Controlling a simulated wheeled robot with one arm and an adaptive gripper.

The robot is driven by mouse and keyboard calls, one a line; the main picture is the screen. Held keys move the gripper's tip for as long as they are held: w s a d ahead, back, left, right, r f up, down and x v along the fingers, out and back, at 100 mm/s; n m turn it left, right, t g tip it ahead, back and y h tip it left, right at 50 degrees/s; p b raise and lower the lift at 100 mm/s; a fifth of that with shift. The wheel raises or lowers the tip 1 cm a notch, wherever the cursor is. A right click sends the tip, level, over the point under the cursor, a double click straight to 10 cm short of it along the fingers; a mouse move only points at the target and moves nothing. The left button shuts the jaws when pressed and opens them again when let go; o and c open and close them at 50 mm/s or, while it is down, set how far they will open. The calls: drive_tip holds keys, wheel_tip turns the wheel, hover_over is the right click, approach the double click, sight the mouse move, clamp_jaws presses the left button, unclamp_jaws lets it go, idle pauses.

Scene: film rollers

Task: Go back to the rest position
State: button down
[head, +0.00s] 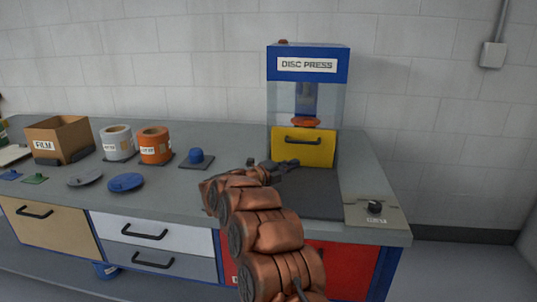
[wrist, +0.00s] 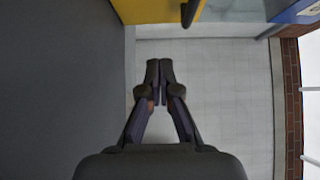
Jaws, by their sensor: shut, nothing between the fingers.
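My gripper (head: 286,165) is at the end of my copper-coloured arm, in front of the disc press (head: 308,63) in the head view. In the wrist view my gripper (wrist: 160,66) has its two fingers together with nothing between them. The press has a blue top with a sign, a clear chamber and a yellow front drawer (head: 303,147) with a dark handle. The drawer front looks closed, and the gripper tip overlaps its lower left corner in the picture. I cannot tell whether they touch. An orange disc-like piece (head: 305,121) shows inside the chamber.
On the counter (head: 225,145) left of my arm are a cardboard FILM box (head: 60,138), a white canister (head: 117,143), an orange canister (head: 155,145), a blue knob piece (head: 196,157) and flat lids (head: 126,182). A control panel (head: 373,210) with a dark knob sits at the right edge.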

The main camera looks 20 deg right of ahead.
drive_tip(key=w+a+r+n+t+y, duration=0.4)
drive_tip(key=a+n+t+y, duration=0.1)
drive_tip(key=a+n, duration=0.1)
drive_tip(key=w+a+r+n+t+y, duration=0.3)
drive_tip(key=w+a+n+t+y, duration=0.15)
drive_tip(key=a, duration=0.25)
drive_tip(key=s+a+f+n+g+y, duration=0.1)
drive_tip(key=s+a+n+g+y, duration=0.1)
drive_tip(key=s+a+n+y, duration=1)
drive_tip(key=s+a+f+n+g, duration=0.2)
drive_tip(key=s+f+n+g, duration=0.25)
drive_tip(key=s, duration=0.75)
drive_tip(key=s+a+f+n+g, duration=0.25)
drive_tip(key=s+f, duration=0.25)
drive_tip(key=s, duration=0.6)
drive_tip(key=s+d+f+n+g+h, duration=0.1)
drive_tip(key=s+d+f+g, duration=0.2)
drive_tip(key=s, duration=0.7)
drive_tip(key=s+d+f+n+g+h, duration=0.1)
drive_tip(key=s+d+g+h, duration=0.3)
drive_tip(key=s, duration=0.6)
drive_tip(key=s+d+f+n+g+y, duration=0.15)
drive_tip(key=s+d, duration=0.35)
drive_tip(key=s, duration=0.5)
wheel_tip(320, 180, up, 19)
drive_tip(key=t+p, duration=0.1)
drive_tip(key=p, duration=1.6)
drive_tip(key=shift+h+p, duration=0.4)
drive_tip(key=shift+a, duration=0.15)
